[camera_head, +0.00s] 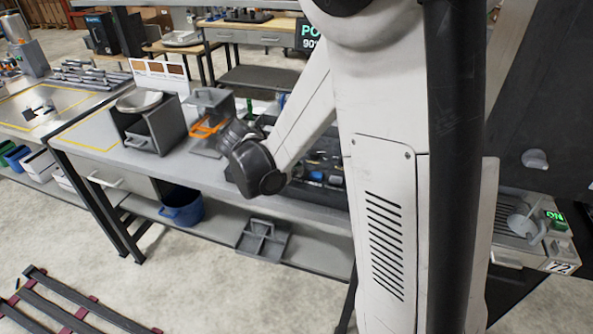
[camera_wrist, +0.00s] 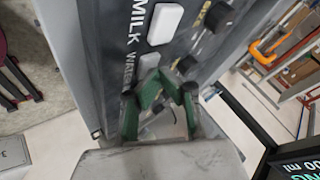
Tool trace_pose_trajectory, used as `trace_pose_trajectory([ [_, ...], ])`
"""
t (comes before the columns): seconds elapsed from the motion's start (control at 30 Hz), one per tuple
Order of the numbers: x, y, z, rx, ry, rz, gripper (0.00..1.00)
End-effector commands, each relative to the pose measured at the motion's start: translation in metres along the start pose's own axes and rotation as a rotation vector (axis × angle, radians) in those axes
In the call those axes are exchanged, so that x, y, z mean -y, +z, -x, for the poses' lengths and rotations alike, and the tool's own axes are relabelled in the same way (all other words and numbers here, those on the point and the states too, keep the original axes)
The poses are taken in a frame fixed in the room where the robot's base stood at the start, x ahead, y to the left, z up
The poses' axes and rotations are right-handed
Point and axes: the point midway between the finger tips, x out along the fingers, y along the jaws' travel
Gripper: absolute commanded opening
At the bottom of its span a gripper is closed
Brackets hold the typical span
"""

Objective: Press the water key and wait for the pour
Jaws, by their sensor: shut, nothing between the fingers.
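In the wrist view, a dark panel (camera_wrist: 100,62) carries the labels MILK and WATER, with a white key (camera_wrist: 165,23) beside MILK. The pale water key (camera_wrist: 150,60) is beside WATER, partly covered by my fingertips. My gripper (camera_wrist: 159,78) has green-padded fingers shut and empty, with their tips at the water key's lower edge; I cannot tell whether they touch it. A black screen (camera_wrist: 296,165) at lower right shows part of a word ending in NG and "ml" in green and white. That screen also shows in the head view (camera_head: 308,36), cut off by my arm.
Dark knobs (camera_wrist: 216,16) sit on the panel right of the keys. In the head view, a grey workbench (camera_head: 105,133) holds a box with a metal bowl (camera_head: 139,100) and an orange clamp (camera_head: 208,126). A blue bucket (camera_head: 183,208) stands on the shelf below.

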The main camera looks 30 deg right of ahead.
Motion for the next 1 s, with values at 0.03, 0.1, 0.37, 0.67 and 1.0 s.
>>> trace_pose_trajectory([
  [0.03,0.0,0.0,0.0,0.0,0.0,0.0,0.0],
  [0.1,0.0,0.0,0.001,0.0,0.0,0.0,0.0],
  [0.37,0.006,-0.006,0.008,0.0,0.0,0.0,0.0],
  [0.67,0.009,-0.009,0.012,0.0,0.0,0.0,0.0],
  [1.0,0.013,-0.013,0.018,0.0,0.0,0.0,0.0],
])
